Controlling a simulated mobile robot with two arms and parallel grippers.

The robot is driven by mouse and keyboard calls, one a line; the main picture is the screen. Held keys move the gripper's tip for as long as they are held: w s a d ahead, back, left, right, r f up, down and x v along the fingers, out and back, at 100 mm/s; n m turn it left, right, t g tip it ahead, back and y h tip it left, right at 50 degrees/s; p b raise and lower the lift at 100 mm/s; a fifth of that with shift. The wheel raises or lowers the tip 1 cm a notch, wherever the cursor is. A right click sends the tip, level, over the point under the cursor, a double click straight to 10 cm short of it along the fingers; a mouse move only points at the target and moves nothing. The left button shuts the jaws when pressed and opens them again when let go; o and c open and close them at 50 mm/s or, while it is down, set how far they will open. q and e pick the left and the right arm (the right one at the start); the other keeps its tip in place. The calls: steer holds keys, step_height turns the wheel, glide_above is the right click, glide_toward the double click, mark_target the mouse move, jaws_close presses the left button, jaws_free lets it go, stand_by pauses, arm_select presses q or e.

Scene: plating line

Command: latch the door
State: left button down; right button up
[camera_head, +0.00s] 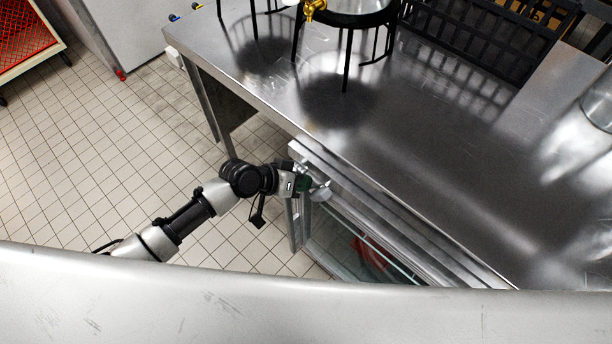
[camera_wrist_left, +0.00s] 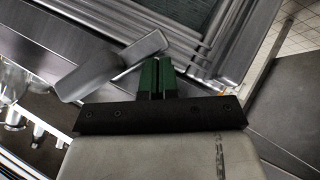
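The glass door (camera_head: 335,238) with its metal frame stands below the edge of the steel counter in the head view. I cannot tell whether it is fully closed. A grey latch handle (camera_wrist_left: 112,68) lies slanted in the left wrist view; a grey piece that may be this latch (camera_head: 320,192) shows at my gripper in the head view. My left gripper (camera_head: 305,184) is at the door's upper corner, just under the counter edge. Its green fingers (camera_wrist_left: 157,76) are together, close beside the handle; contact is unclear. My right gripper is not in view.
The steel counter (camera_head: 400,150) overhangs the door. A stand with black legs (camera_head: 347,62) and a brass tap (camera_head: 314,8) is on it, and a black rack (camera_head: 470,38) stands behind. A red object (camera_head: 370,253) shows through the glass. The tiled floor (camera_head: 110,160) at left is clear.

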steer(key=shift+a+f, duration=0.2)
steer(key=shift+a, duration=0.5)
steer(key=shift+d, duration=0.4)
